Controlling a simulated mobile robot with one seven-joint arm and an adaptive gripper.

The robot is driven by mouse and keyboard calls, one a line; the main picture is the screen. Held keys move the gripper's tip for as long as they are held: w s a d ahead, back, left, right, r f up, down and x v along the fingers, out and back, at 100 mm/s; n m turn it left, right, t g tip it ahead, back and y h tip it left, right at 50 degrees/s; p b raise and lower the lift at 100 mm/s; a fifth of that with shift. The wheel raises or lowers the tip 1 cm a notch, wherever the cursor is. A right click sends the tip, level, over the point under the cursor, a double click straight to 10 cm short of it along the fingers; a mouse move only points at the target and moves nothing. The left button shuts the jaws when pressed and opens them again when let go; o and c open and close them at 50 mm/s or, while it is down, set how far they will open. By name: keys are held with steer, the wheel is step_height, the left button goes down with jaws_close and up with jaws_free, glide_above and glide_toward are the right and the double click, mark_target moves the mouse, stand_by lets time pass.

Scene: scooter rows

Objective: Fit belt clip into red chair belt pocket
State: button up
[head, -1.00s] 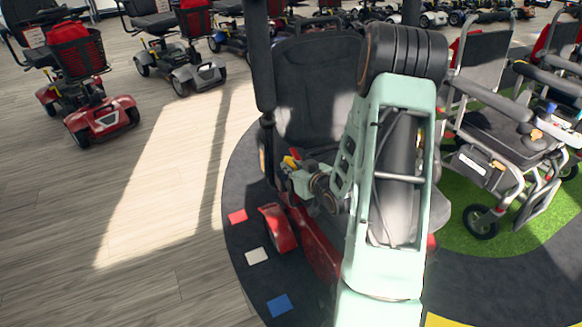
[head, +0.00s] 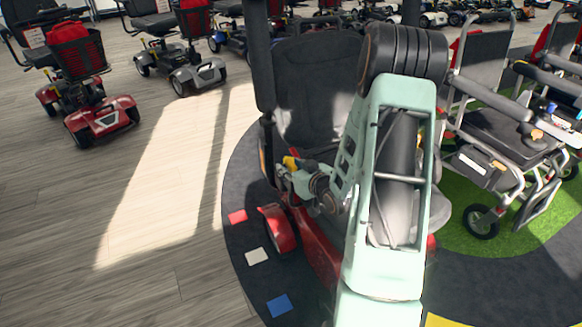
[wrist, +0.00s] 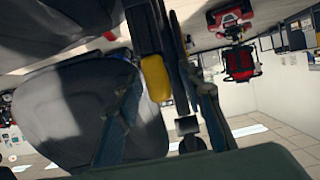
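The red chair, with a dark grey seat and backrest (head: 318,85) and a red base (head: 318,250), stands behind my arm in the head view. My gripper (head: 288,172) is beside its left armrest, partly hidden by my wrist. In the wrist view, which looks upside down, my gripper's two fingers (wrist: 165,95) stand apart. A yellow piece (wrist: 155,78) lies between them, against a dark bar or strap; it also shows in the head view (head: 290,162). I cannot tell whether the fingers touch it. I cannot make out the belt clip or the belt pocket for certain.
A grey wheelchair (head: 500,135) stands on green turf close on the right. A red scooter (head: 100,118) and a grey scooter (head: 190,72) stand at the back left. The wooden floor (head: 150,230) on the left is clear.

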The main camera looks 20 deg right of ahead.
steer(key=shift+s, duration=0.1)
steer(key=v, duration=1.2)
steer(key=shift+r, duration=0.1)
